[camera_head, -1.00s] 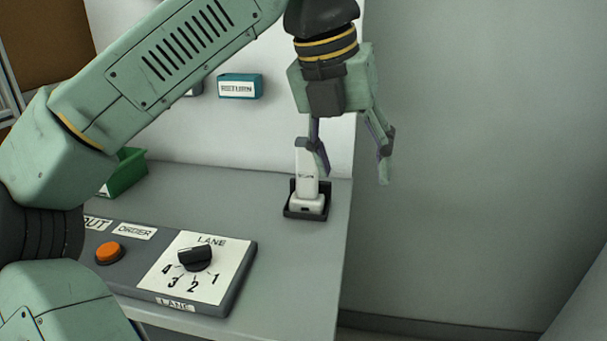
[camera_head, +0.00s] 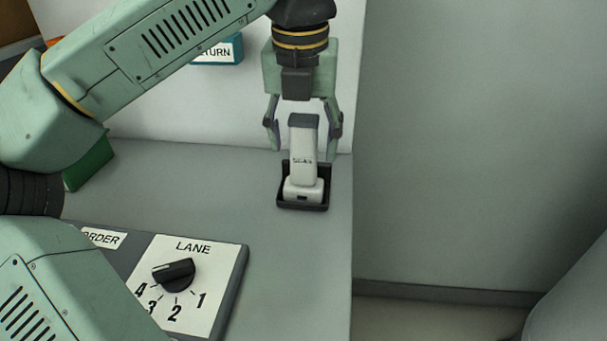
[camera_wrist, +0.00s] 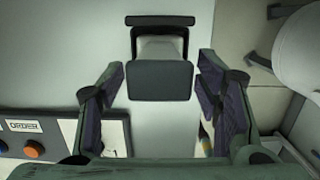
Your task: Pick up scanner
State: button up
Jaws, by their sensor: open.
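The scanner (camera_head: 303,158) is white with a dark grey top and stands upright in a small black holder (camera_head: 303,206) near the right edge of the grey counter. My gripper (camera_head: 304,150) is open, with one finger on either side of the scanner's upper part in the head view. In the wrist view the scanner's dark top (camera_wrist: 160,80) lies between and slightly beyond the spread fingers of my gripper (camera_wrist: 162,85). I see no clear contact between the fingers and the scanner.
A control panel with a black lane knob (camera_head: 174,272) sits on the counter (camera_head: 215,195) left of the holder. A green bin (camera_head: 90,163) stands at the left. The counter drops off at the right.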

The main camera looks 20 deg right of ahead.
aim_at(304, 158)
jog(key=f, duration=0.2)
jog(key=w+f+p, duration=0.1)
jog(key=shift+w+d+f, duration=0.1)
jog(key=shift+d+f, duration=0.15)
jog(key=shift+f, duration=0.05)
jog(key=shift+w+f, duration=0.1)
jog(key=shift+f, duration=0.5)
jog(key=shift+c, duration=0.4)
grip_shut()
